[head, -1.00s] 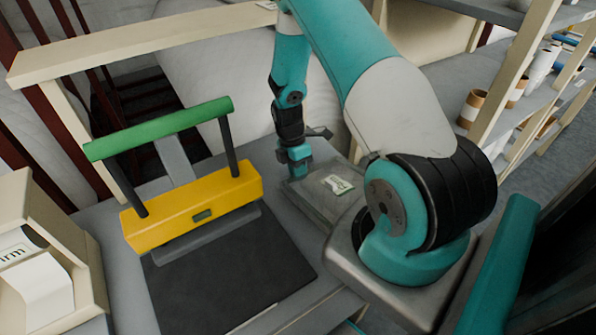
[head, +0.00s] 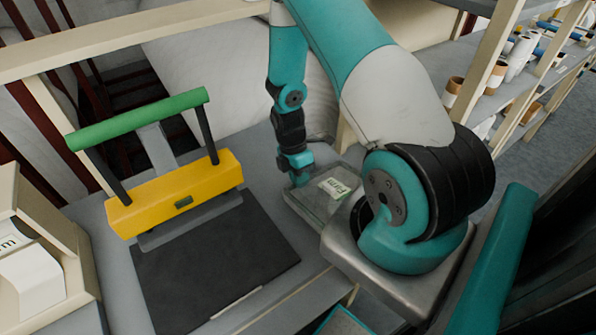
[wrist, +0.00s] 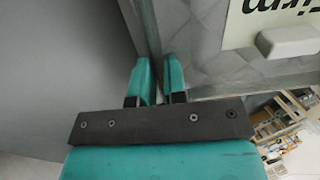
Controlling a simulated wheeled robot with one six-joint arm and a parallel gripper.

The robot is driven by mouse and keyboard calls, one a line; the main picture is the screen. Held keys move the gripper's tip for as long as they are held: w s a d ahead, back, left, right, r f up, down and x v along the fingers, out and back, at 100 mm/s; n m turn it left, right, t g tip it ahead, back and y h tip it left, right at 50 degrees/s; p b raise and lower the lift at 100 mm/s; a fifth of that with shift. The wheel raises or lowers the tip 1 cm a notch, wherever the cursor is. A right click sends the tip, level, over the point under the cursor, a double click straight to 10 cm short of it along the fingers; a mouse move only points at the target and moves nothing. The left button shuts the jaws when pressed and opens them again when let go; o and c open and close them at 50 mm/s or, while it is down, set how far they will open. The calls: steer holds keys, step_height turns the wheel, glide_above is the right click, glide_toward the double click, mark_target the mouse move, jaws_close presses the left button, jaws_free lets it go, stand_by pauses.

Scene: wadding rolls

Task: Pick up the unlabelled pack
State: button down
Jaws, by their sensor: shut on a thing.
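In the head view a flat grey see-through pack (head: 316,207) bears a white label (head: 337,187) that seems to read "Firm". No pack without a label shows. My gripper (head: 300,179) is at the pack's left far edge. In the wrist view my gripper (wrist: 159,80) is shut on the edge of the pack (wrist: 188,42), with the label (wrist: 240,22) to the right of the fingers. A small pale block (wrist: 287,41) lies over part of that label. I cannot tell whether the pack is clear of the surface.
A yellow sealer (head: 175,195) with a green handle (head: 140,118) stands left of the pack, behind a dark mat (head: 215,265). A cream box (head: 35,245) is at far left. Shelves with rolls (head: 500,75) stand at right. A cream rail runs behind.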

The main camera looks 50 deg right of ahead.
steer(key=shift+s+a+f, duration=0.1)
steer(key=shift+s+a, duration=0.15)
steer(key=shift+s, duration=0.75)
steer(key=c, duration=1.1)
jaws_free()
steer(key=shift+w, duration=0.1)
steer(key=shift+w+d+r, duration=0.15)
steer(key=shift+w+r, duration=0.1)
steer(key=shift+r, duration=0.35)
steer(key=b+v, duration=0.2)
steer(key=v, duration=1.4)
steer(key=shift+b, duration=0.4)
steer(key=shift+r, duration=0.15)
